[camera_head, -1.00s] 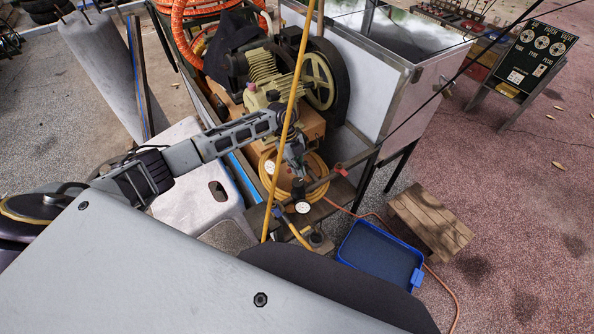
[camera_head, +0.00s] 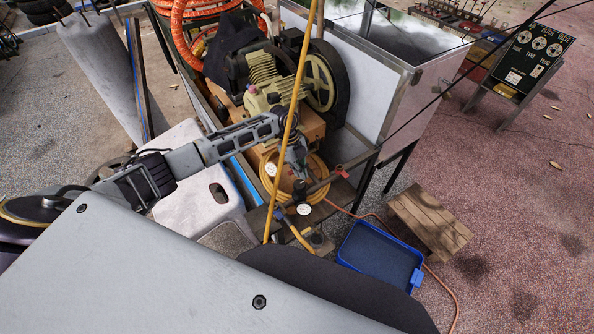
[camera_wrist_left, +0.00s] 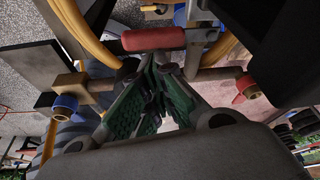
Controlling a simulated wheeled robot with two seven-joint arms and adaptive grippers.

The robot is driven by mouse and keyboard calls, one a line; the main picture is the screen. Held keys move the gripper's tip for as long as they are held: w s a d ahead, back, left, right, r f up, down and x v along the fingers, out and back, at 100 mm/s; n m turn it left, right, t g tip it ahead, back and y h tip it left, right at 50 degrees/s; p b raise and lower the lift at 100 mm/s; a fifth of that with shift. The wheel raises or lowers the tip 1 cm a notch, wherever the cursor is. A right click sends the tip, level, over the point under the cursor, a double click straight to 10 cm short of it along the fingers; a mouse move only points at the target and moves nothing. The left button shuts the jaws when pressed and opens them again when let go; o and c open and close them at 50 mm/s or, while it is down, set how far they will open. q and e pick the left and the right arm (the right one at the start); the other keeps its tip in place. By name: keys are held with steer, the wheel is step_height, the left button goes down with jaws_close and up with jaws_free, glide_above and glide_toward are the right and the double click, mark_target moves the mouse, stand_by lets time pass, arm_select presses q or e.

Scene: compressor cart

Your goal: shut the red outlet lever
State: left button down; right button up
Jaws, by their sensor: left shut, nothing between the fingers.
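A red grip-like cylinder (camera_wrist_left: 153,39), which looks like the red lever, lies across the wrist view just beyond my left fingertips. Whether they touch it is unclear. My left gripper (camera_wrist_left: 152,70) is shut and empty, its green-padded fingers converging. In the head view my left gripper (camera_head: 299,183) reaches down over the pipework in front of the compressor, and the lever is hard to make out there. A small red tap handle (camera_wrist_left: 246,86) sits on the pipe's right end, also visible in the head view (camera_head: 341,171). My right gripper is not in view.
A blue tap (camera_wrist_left: 65,104) is on the pipe's left end. A yellow hose (camera_head: 279,150) crosses close to my arm. A round gauge (camera_head: 303,209) is below the gripper. A blue tray (camera_head: 385,238) and wooden crate (camera_head: 430,220) stand on the ground at right.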

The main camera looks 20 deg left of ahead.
arm_select(q)
steer(key=s+d, duration=0.1)
steer(key=s+d+p, duration=0.1)
steer(key=d, duration=0.1)
steer(key=shift+d+r, duration=0.15)
steer(key=shift+d, duration=0.05)
steer(key=b+v, duration=0.1)
steer(key=v, duration=0.8)
steer(key=shift+w+a+r+b, duration=0.25)
steer(key=shift+w+b, duration=0.05)
steer(key=shift+w, duration=0.05)
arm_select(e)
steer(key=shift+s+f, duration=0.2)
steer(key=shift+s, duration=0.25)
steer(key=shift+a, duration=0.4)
